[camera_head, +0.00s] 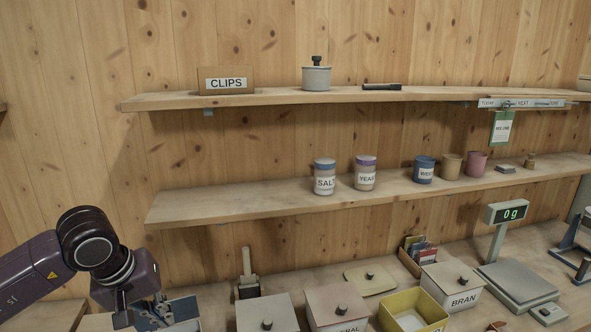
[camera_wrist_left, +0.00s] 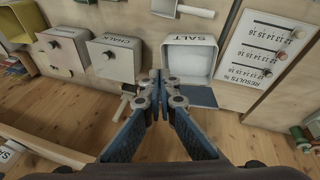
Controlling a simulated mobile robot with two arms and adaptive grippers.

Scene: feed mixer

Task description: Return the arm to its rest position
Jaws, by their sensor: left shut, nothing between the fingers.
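My left arm comes in from the left in the head view, dark purple and black. Its gripper (camera_head: 160,312) is low at the left, over the front of the workbench, pointing down. In the left wrist view the left gripper (camera_wrist_left: 158,76) has its fingertips together, with nothing between them. My right gripper is in neither view.
Lidded boxes, one labelled BRAN (camera_head: 453,284), and an open yellow bin (camera_head: 418,300) crowd the bench right of the gripper. A scale (camera_head: 515,280) stands farther right. Two wall shelves hold jars, a CLIPS box (camera_head: 226,80) and a pot (camera_head: 316,77).

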